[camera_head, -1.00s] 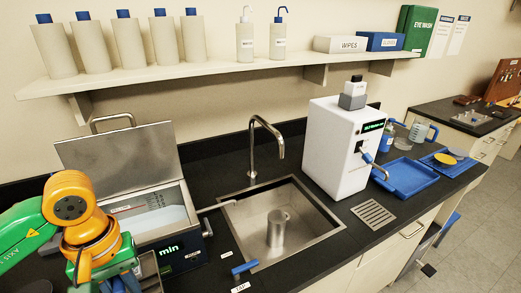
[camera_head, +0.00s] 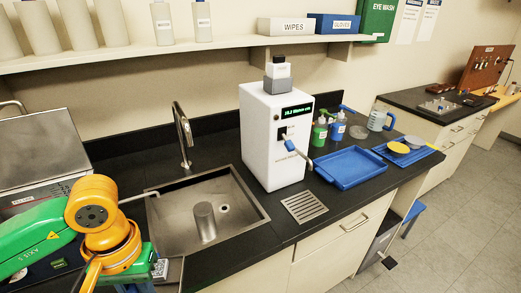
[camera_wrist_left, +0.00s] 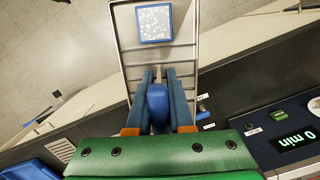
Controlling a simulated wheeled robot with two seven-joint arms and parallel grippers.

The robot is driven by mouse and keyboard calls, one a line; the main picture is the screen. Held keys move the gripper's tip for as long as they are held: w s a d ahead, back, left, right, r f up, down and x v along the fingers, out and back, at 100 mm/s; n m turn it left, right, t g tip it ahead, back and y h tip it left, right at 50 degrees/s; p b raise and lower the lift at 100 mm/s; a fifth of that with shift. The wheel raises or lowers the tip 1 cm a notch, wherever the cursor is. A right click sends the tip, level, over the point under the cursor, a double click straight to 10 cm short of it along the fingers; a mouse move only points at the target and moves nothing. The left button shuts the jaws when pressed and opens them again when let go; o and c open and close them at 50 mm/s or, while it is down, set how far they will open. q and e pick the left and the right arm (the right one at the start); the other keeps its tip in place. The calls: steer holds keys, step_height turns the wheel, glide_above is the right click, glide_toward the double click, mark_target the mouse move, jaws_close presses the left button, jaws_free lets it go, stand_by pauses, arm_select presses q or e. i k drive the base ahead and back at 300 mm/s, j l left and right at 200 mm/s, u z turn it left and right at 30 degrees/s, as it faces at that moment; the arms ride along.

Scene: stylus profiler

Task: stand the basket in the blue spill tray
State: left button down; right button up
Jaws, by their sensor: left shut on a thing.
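My left gripper (camera_wrist_left: 158,95) is shut on the blue handle (camera_wrist_left: 158,105) of the basket. The basket (camera_wrist_left: 184,55) is a pale metal frame with slatted bars, and a blue-edged square with a speckled face (camera_wrist_left: 155,23) shows at its far end. In the head view only part of the basket (camera_head: 173,272) shows at the bottom edge, beside my orange and green left arm, in front of the sink. The blue spill tray (camera_head: 352,174) lies empty on the counter, right of the white machine. My right gripper is not in view.
The sink (camera_head: 240,222) holds a metal cylinder, with a tall tap (camera_head: 183,130) behind. The white machine (camera_head: 268,140) and a drain grille (camera_head: 304,207) stand between sink and tray. Bottles (camera_head: 320,132) stand behind the tray; a second blue tray (camera_head: 411,158) with discs lies right.

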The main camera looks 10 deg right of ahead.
mark_target(350, 168)
steer(key=i+l, duration=0.1)
steer(key=l, duration=0.25)
steer(key=i+l+z, duration=0.1)
steer(key=l, duration=0.3)
steer(key=i+l, duration=0.15)
steer(key=l, duration=0.2)
steer(key=i+l+z, duration=0.1)
steer(key=l, duration=0.25)
steer(key=i+l, duration=0.15)
steer(key=l, duration=0.2)
steer(key=i+l+z, duration=0.1)
steer(key=l, duration=0.25)
steer(key=i+z, duration=0.15)
steer(key=i, duration=0.4)
